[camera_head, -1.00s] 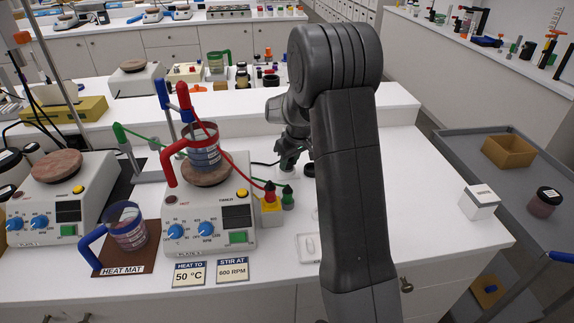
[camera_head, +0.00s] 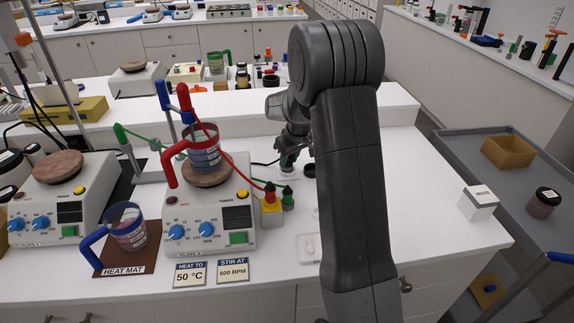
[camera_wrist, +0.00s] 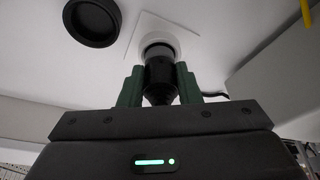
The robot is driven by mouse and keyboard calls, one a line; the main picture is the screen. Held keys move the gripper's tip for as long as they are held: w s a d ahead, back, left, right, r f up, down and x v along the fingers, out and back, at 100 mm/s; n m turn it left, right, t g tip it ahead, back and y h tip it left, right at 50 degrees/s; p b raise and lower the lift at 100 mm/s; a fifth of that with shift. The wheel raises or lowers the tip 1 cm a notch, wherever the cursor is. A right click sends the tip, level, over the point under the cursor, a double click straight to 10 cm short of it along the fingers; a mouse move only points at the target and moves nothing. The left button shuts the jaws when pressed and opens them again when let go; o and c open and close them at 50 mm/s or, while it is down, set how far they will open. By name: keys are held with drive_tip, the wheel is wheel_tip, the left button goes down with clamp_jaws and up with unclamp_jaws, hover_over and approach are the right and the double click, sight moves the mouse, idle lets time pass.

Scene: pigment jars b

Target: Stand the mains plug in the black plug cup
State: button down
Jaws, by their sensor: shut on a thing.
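My gripper (camera_wrist: 160,86) is shut on the black mains plug (camera_wrist: 160,70), with one green finger on each side of it. The plug's far end is at a white round socket on a square white plate (camera_wrist: 187,40); I cannot tell whether it is in the socket or just clear of it. The black plug cup (camera_wrist: 92,41) is round and looks empty, left of the plug in the wrist view. In the head view my gripper (camera_head: 288,158) is low over the bench, and the cup (camera_head: 309,170) is just right of it, partly hidden by my arm.
A hotplate (camera_head: 207,215) with a red-handled beaker stands left of my gripper. Red and green plugs on leads (camera_head: 270,196) are near its right side. A dark cable (camera_wrist: 212,96) shows beside the gripper. The bench right of my arm is mostly clear, with a white box (camera_head: 479,203).

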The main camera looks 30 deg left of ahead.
drive_tip(key=shift+r, duration=0.25)
drive_tip(key=shift+r+p, duration=1.35)
drive_tip(key=shift+r, duration=0.85)
